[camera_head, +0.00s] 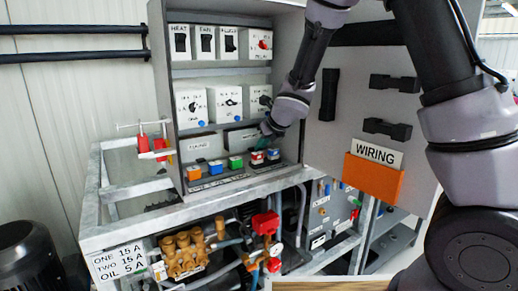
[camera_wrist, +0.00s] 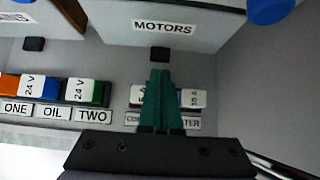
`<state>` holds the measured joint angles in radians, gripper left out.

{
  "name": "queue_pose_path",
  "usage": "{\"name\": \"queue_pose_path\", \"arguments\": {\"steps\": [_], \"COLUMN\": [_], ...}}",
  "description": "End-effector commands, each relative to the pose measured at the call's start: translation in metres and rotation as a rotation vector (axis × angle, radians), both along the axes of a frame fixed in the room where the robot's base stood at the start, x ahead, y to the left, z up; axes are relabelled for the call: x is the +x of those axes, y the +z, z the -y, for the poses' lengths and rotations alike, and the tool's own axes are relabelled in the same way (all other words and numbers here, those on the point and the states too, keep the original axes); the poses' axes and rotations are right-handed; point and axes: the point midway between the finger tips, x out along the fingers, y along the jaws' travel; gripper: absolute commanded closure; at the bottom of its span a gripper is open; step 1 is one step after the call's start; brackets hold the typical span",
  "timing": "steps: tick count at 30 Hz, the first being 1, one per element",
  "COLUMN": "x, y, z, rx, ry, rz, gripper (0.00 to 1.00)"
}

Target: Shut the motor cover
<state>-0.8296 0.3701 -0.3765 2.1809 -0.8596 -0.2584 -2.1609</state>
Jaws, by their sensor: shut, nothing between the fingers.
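A light grey cover lettered MOTORS (camera_wrist: 165,28) fills the top middle of the wrist view, with a small black tab (camera_wrist: 160,54) just below its lower edge. In the head view the pale panel beside MAINS (camera_head: 240,138) is partly hidden by my wrist. I cannot tell how far the cover stands open. My gripper (camera_wrist: 160,74) has its green fingers together, with nothing between them, tips just below the black tab. Contact is unclear. In the head view my gripper (camera_head: 266,128) reaches into the grey cabinet (camera_head: 222,72).
A row of switches, with a green one (camera_wrist: 88,92), sits behind and left of my fingers; others are partly hidden by them. The open cabinet door (camera_head: 345,132) stands right of my wrist, with an orange WIRING holder (camera_head: 373,179). Brass pump parts (camera_head: 183,257) are below.

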Motion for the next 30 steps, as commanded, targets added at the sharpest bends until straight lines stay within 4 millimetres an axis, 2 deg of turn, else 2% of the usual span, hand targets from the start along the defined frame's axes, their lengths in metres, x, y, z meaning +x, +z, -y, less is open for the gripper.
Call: {"name": "queue_pose_path", "arguments": {"steps": [6,16,21,30], "x": [0.008,0.009,0.019,0.021], "y": [-0.011,-0.012,-0.015,-0.014], "z": [-0.005,-0.006,-0.012,-0.014], "rx": [-0.001,0.001,-0.001,0.002], "ry": [-0.001,-0.001,0.000,0.000], "rz": [0.000,0.000,0.001,0.003], "gripper": [1.00,1.00,1.00,1.00]}}
